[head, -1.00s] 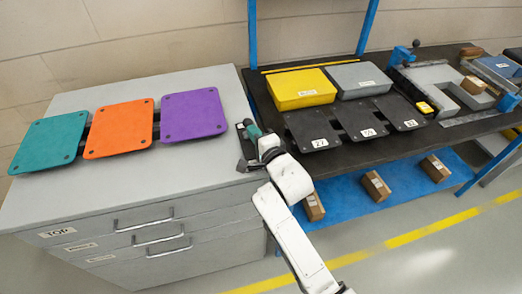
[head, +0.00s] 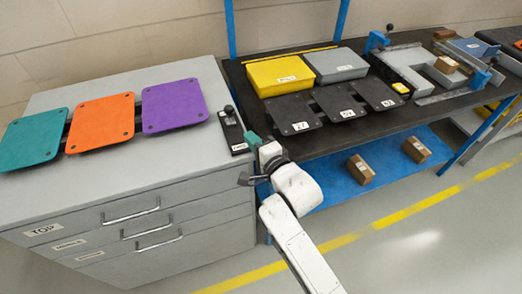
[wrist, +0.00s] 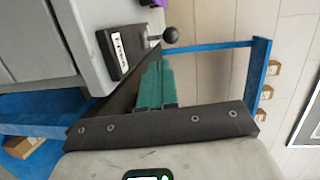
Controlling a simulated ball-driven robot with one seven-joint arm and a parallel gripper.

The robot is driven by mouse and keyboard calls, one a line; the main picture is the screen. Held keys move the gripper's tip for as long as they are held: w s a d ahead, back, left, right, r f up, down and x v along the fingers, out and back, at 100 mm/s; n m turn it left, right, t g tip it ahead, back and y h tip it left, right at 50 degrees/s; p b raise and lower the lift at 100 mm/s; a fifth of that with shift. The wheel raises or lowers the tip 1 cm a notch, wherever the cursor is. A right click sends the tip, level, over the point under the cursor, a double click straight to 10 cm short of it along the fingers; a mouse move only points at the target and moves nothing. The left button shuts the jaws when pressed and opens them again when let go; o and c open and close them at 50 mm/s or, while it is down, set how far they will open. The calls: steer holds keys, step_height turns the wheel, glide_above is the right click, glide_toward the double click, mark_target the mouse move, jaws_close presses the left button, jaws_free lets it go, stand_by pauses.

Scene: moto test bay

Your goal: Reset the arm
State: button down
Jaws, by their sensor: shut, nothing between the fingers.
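My white arm reaches in from the bottom of the head view. My gripper (head: 251,138) has teal fingers that are shut and empty, at the gap between the grey cabinet and the dark workbench. The closed teal fingers (wrist: 153,84) also show in the wrist view. A small black lever box (head: 233,133) with a ball knob stands on the cabinet top's right edge, just left of the gripper and apart from it. The lever box (wrist: 122,52) is at the upper left in the wrist view.
Teal (head: 33,138), orange (head: 101,122) and purple (head: 174,105) panels lie on the grey cabinet (head: 130,178). The dark workbench (head: 345,138) holds a yellow bin (head: 290,77), a grey bin (head: 335,65) and black panels. Boxes (head: 361,168) sit on the blue lower shelf. The floor in front is clear.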

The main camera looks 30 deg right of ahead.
steer(key=shift+s+d+r, duration=0.1)
steer(key=shift+s+r, duration=0.05)
steer(key=shift+s, duration=0.9)
steer(key=shift+s+r, duration=0.15)
steer(key=shift+s, duration=0.9)
steer(key=s+d+f+n+g, duration=0.3)
steer(key=s+f+n+g, duration=0.2)
steer(key=s+f, duration=0.25)
steer(key=s+f+n+g, duration=0.2)
steer(key=s+n+g, duration=0.1)
steer(key=s, duration=0.5)
steer(key=s+d+f+n+g, duration=0.1)
steer(key=s+n+g, duration=0.3)
steer(key=s, duration=0.4)
steer(key=s+d+f+n+g, duration=0.1)
steer(key=s+f+n+g, duration=0.2)
steer(key=s, duration=0.5)
steer(key=shift+s+f+n+g+h, duration=0.15)
steer(key=shift+f+n+g+h, duration=0.25)
steer(key=shift+n, duration=0.6)
steer(key=shift+f, duration=0.1)
